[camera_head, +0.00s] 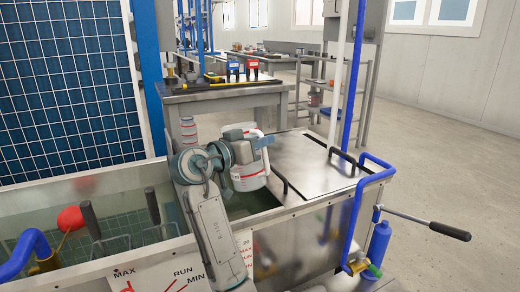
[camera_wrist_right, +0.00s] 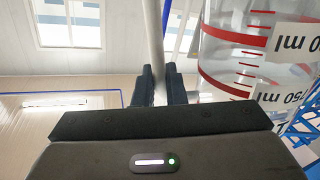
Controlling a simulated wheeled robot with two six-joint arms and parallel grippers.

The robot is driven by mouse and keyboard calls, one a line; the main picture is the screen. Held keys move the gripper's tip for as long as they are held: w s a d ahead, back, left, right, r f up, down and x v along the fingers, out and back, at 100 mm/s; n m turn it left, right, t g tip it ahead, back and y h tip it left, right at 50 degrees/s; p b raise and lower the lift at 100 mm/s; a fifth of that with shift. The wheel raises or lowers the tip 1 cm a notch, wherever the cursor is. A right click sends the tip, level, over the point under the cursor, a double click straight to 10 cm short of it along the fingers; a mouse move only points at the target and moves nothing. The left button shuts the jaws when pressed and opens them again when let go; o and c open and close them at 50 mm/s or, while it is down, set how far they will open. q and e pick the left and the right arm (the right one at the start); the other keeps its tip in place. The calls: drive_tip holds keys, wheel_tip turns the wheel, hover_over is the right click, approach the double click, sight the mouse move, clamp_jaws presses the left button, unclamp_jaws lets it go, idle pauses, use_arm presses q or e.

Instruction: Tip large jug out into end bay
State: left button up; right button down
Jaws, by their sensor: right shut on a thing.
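The large jug (camera_head: 250,178) is clear with red bands; in the right wrist view its wall (camera_wrist_right: 262,50) shows red graduation marks and "ml" lettering. My right gripper (camera_head: 262,141) is shut on its handle (camera_wrist_right: 154,45), with the dark fingertips (camera_wrist_right: 160,86) either side of it. The jug hangs above the open part of the tank, left of the metal cover plate, and looks slightly tilted. I cannot tell how much liquid is in it. The end bay of the tank (camera_head: 262,228) is partly hidden behind my right arm. My left gripper is not in view.
A metal cover plate (camera_head: 318,160) with black handles lies right of the jug. Blue pipework (camera_head: 375,178) and a black-gripped lever (camera_head: 450,231) stand at the tank's right end. A red float (camera_head: 70,218) is at left.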

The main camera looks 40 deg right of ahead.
drive_tip(key=f+m+b, duration=0.1)
drive_tip(key=b, duration=0.1)
drive_tip(key=f+m+b, duration=0.1)
drive_tip(key=b, duration=0.1)
drive_tip(key=f+m+b, duration=0.1)
drive_tip(key=b, duration=0.1)
drive_tip(key=shift+w, duration=0.25)
